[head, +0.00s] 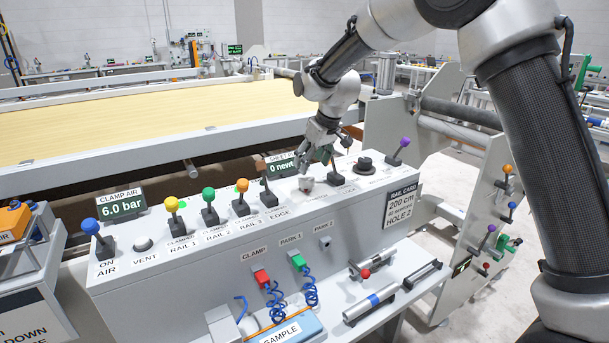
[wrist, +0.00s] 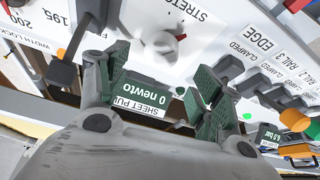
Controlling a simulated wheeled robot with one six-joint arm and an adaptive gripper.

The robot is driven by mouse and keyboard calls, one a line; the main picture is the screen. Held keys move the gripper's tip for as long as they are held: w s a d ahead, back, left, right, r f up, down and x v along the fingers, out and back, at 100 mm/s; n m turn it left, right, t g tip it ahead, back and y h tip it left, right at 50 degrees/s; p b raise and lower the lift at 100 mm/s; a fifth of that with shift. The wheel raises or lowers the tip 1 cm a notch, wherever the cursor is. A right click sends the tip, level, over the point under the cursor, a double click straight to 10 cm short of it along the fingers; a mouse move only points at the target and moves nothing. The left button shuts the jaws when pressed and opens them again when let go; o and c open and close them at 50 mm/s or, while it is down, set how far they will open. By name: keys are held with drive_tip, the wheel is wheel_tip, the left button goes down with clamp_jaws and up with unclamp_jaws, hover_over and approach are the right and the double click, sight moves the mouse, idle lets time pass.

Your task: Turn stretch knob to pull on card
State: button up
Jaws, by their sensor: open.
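The stretch knob (head: 306,184) is a small pale grey knob on top of the sloped console. In the wrist view the knob (wrist: 156,48) has a red mark at its right and stands beyond my fingertips, beside the STRETCH label. My gripper (head: 316,158) is open above and just behind the knob. In the wrist view its two green-padded fingers (wrist: 163,75) are spread wide, with nothing between them. The sheet pull display (head: 283,167) reads 0 newtons, partly hidden by my gripper. The rail card (head: 402,203) on the console front reads 200 cm, HOLE 2; its smaller line is unreadable.
Clamp levers with yellow (head: 171,204), green (head: 208,194) and orange (head: 242,186) tops stand left of the knob. A black knob (head: 364,165) and purple-topped lever (head: 405,143) stand right. The clamp air display (head: 122,205) reads 6.0 bar. Cream fabric (head: 120,122) lies behind.

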sight(307, 177)
drive_tip(key=x, duration=0.7)
drive_tip(key=shift+f, duration=0.2)
drive_tip(key=c, duration=1)
